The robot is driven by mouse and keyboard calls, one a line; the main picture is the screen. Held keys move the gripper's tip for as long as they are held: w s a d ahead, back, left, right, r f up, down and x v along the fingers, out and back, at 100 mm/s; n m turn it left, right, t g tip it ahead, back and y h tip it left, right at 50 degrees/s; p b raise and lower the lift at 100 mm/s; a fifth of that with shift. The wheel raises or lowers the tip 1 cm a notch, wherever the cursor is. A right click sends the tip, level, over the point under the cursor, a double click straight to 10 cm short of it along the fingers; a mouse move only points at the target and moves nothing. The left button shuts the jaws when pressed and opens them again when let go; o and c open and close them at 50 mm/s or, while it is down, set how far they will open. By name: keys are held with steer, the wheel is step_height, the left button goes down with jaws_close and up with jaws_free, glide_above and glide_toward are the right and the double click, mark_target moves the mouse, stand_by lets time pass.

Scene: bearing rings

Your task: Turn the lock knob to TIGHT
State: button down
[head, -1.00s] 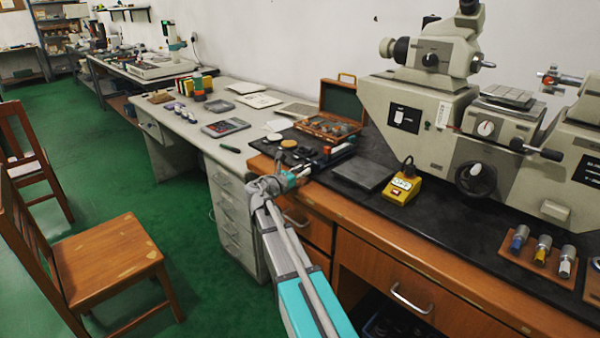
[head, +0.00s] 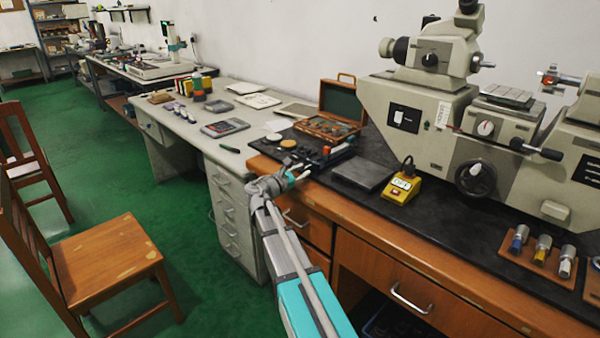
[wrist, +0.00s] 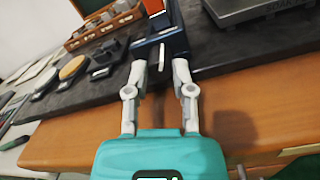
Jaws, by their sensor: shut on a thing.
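My gripper (wrist: 160,70) is at the front edge of the black bench top, its two pale fingers reaching to a dark blue device (wrist: 160,45). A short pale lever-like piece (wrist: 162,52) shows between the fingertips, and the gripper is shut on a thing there. I cannot tell for sure whether that piece is the lock knob, and no TIGHT marking is readable. The device carries an orange-red part (wrist: 153,6) at the top of the wrist view. In the head view my gripper (head: 303,174) is at the bench's left end, and the device (head: 325,160) is small and partly hidden.
An open wooden case (head: 330,127) stands behind the device. Round discs (wrist: 72,67) lie to its left. A dark grey plate (head: 363,174) and a yellow display box (head: 402,188) are to the right, before a large grey instrument (head: 420,110). Wooden drawers (head: 400,268) are below.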

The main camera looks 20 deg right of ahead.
steer(key=shift+s+d, duration=0.1)
steer(key=shift+d, duration=0.05)
steer(key=shift+c, duration=2.3)
jaws_free()
steer(key=shift+a, duration=0.2)
steer(key=v, duration=1.1)
steer(key=shift+a, duration=0.35)
steer(key=shift+s, duration=0.15)
